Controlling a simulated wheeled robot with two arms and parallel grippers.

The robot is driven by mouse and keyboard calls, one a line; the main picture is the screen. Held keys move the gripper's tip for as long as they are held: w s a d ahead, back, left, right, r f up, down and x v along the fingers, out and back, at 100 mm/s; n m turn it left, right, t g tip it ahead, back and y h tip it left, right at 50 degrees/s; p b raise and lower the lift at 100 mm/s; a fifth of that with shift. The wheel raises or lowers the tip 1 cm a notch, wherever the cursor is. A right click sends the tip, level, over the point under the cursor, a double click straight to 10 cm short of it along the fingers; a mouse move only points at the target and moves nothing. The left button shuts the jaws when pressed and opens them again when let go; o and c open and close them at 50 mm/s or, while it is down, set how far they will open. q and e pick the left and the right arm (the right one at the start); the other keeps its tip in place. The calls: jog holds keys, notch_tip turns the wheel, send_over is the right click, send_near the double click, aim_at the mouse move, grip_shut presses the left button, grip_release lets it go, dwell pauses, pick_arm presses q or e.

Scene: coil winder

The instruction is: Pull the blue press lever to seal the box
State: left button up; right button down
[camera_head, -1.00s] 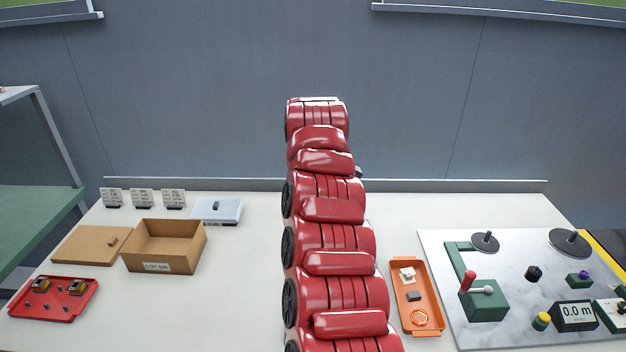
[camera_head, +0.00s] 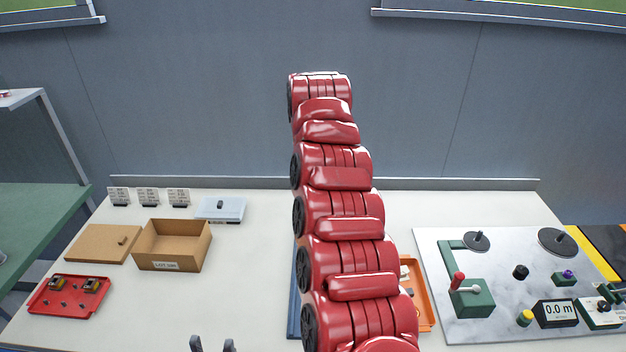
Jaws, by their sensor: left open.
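An open brown cardboard box (camera_head: 172,246) with a white label on its front stands on the left of the table. A flat tan board (camera_head: 103,243) with a small knob lies left of it. My left gripper (camera_head: 212,345) shows only as two dark fingertips at the bottom edge, apart and empty, in front of the box and to its right. A narrow blue strip (camera_head: 293,309) shows beside a tall red segmented body; most of it is hidden and I cannot tell if it is the press lever. My right gripper is not in view.
The red segmented body (camera_head: 345,210) hides the table's middle. A red tray (camera_head: 50,309) with small parts and a pale blue-grey case (camera_head: 220,209) are at left. An orange tray (camera_head: 424,300) is partly covered. A marble-look board (camera_head: 440,245) with winder parts fills the right.

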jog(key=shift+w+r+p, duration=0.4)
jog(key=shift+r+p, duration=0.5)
jog(key=shift+p, duration=0.65)
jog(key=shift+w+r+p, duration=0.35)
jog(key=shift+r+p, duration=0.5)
jog(key=shift+p, duration=0.7)
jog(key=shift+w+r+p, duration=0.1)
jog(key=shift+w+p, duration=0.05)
jog(key=shift+p, duration=0.3)
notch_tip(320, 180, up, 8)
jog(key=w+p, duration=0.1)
jog(key=p, duration=1.1)
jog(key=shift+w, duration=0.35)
